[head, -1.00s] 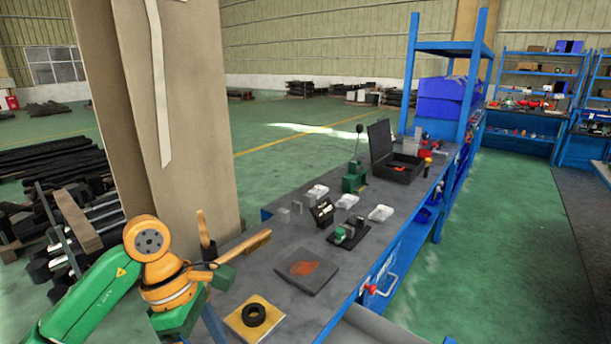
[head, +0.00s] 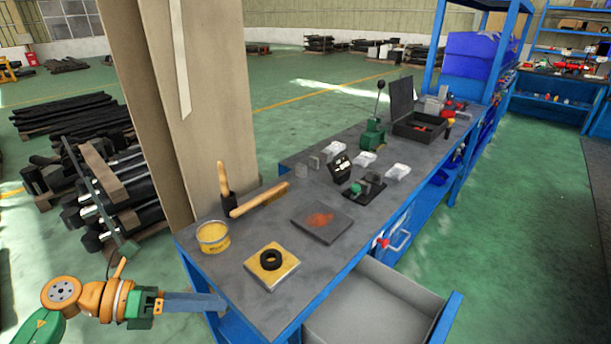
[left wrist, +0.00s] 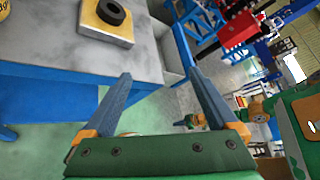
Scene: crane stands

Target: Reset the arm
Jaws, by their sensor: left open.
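My left gripper (head: 222,303) is at the lower left in the head view, off the near left corner of the grey workbench (head: 215,268). In the left wrist view its two blue-grey fingers (left wrist: 165,88) are spread apart with nothing between them. The bench edge and a black ring on a yellow block lie beyond the fingers at the upper left there. My right gripper is not in the head view.
On the bench are a yellow tin (head: 213,238), a black ring (head: 271,259) on a yellow block, a wooden-handled brush (head: 260,200) and a dark plate (head: 322,222). An open grey drawer (head: 370,310) juts out in front. A beige pillar (head: 215,110) stands behind.

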